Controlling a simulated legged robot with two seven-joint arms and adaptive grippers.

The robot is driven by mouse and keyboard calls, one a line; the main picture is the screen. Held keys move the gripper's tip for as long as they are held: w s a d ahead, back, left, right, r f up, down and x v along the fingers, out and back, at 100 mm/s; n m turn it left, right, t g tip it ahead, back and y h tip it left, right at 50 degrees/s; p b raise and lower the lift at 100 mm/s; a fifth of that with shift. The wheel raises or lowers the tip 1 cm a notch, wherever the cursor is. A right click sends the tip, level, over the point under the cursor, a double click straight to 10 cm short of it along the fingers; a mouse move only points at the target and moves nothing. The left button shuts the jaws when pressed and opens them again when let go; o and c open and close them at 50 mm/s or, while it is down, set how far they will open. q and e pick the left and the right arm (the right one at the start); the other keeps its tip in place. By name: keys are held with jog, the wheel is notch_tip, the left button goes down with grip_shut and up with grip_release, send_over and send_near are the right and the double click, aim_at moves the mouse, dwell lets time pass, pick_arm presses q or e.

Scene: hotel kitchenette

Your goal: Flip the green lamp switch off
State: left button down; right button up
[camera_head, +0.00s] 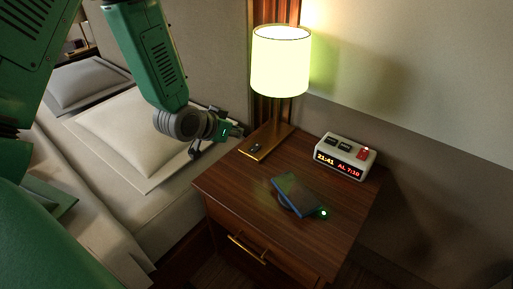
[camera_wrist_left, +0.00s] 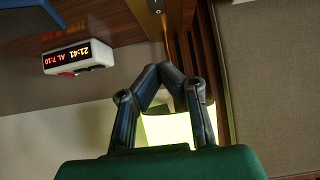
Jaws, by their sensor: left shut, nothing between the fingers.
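The table lamp (camera_head: 281,62) has a glowing yellow-green shade and stands on a brass base (camera_head: 272,138) at the back left of the nightstand. A small dark switch (camera_head: 256,148) sits on the front end of that base. My left gripper (camera_head: 238,131) is shut and empty, to the left of the base and apart from it. In the left wrist view, which is upside down, the fingers (camera_wrist_left: 161,68) meet at their tips in front of the lit shade (camera_wrist_left: 166,130). The base end (camera_wrist_left: 155,6) shows at the top edge. My right gripper is out of view.
A white alarm clock (camera_head: 345,157) with a red button stands at the nightstand's right. A dark phone (camera_head: 297,194) lies near the front, beside a small green light. The wooden nightstand top (camera_head: 235,187) is clear at front left. A bed with pillows (camera_head: 130,135) is on the left.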

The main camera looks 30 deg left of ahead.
pick_arm(q)
jog(key=shift+a, duration=0.1)
jog(key=b, duration=0.3)
send_over(256, 148)
jog(key=f, duration=0.6)
jog(key=shift+s+a+f, duration=0.15)
jog(key=shift+s+f, duration=0.05)
jog(key=shift+s, duration=0.15)
jog(key=shift+w+f+b, duration=0.2)
jog(key=shift+f+b, duration=0.5)
jog(key=shift+f, duration=0.55)
jog(key=shift+w+f, duration=0.1)
jog(key=shift+f, duration=0.55)
jog(key=shift+s+f, duration=0.2)
jog(key=shift+s, duration=0.7)
